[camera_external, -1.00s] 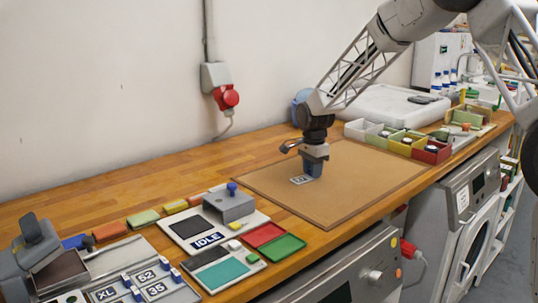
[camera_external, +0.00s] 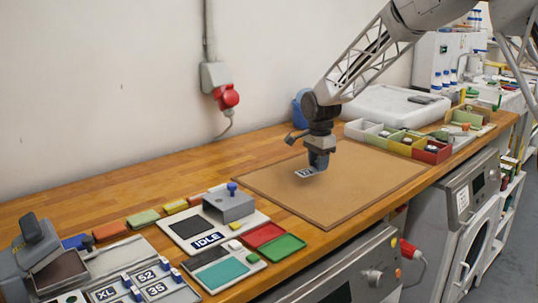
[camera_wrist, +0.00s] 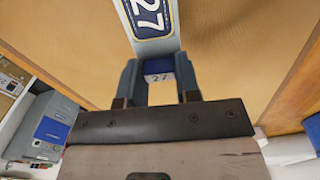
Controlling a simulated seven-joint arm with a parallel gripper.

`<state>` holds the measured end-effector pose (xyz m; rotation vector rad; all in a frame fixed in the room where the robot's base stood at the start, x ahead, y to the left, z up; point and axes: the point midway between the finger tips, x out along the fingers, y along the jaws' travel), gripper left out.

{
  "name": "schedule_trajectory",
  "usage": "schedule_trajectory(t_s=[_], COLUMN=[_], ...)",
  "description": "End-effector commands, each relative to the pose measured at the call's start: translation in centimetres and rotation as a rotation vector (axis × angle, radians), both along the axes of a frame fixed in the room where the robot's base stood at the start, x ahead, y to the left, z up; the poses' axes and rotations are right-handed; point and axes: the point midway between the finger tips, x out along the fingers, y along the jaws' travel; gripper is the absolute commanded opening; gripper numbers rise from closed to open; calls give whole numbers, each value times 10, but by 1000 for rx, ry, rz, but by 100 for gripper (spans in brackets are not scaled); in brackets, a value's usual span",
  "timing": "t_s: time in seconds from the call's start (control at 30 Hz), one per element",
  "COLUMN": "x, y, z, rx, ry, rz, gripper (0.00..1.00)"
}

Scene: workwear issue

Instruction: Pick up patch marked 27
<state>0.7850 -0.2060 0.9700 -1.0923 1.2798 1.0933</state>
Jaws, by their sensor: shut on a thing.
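My gripper (camera_wrist: 158,76) is shut on this tab, one finger on each side. In the external view my gripper (camera_external: 319,162) points down over the brown mat (camera_external: 375,184), with the patch (camera_external: 305,173) jutting out to the left of the fingers. The patch appears slightly above the mat; its lettering is too small to read there.
A rack (camera_external: 180,291) at front left holds patches marked XL, 52 and 35. Coloured bins (camera_external: 400,143) line the mat's far right. Most of the mat is clear.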

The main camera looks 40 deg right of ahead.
Motion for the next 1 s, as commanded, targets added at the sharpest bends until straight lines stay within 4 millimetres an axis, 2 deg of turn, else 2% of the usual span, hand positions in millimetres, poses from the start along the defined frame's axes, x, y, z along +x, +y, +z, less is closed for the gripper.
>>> schedule_trajectory(t_s=[0.6,0.8,1.0], x=[-92,-111,-122], y=[24,29,32], z=[9,11,12], rx=[0,0,0], ry=[-1,-1,-1], rz=[0,0,0], gripper=[9,9,9])
